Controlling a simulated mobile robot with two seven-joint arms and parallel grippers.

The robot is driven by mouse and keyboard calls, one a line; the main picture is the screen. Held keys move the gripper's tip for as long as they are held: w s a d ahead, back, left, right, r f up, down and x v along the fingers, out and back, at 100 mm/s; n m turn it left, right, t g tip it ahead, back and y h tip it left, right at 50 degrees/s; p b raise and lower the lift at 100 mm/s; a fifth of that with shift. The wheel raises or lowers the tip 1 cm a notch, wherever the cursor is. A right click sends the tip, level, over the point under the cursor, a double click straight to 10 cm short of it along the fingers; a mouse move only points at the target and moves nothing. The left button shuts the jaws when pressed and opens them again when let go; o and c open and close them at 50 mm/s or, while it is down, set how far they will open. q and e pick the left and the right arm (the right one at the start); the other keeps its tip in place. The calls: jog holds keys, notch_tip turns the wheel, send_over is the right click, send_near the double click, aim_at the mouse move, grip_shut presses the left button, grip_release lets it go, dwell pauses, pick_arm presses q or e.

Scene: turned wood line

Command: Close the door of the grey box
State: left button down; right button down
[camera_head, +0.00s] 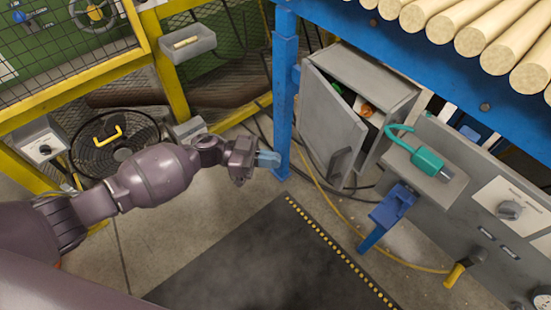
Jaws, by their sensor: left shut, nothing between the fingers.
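The grey box (372,75) stands under the blue frame, right of the middle of the head view. Its grey door (325,118) is hinged at the left and stands partly open, with a dark handle (339,166) low on its face. Through the gap I see green, white and orange things inside. My left gripper (268,160) is shut and empty. In the picture it is left of the door, by the foot of the blue post, apart from the door. My right gripper is not in view.
A blue post (285,95) stands between my left gripper and the door. Wooden rods (480,38) lie above. A grey panel with a green padlock-like tool (425,158) is at the right. A black mat (262,265) covers the floor; cables run near the box.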

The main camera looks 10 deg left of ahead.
pick_arm(q)
jog(key=b, duration=0.1)
send_near(343, 160)
jog(key=s+d, duration=0.3)
jog(key=shift+w+d+f, duration=0.1)
jog(key=shift+w+d, duration=0.1)
jog(key=shift+d, duration=0.5)
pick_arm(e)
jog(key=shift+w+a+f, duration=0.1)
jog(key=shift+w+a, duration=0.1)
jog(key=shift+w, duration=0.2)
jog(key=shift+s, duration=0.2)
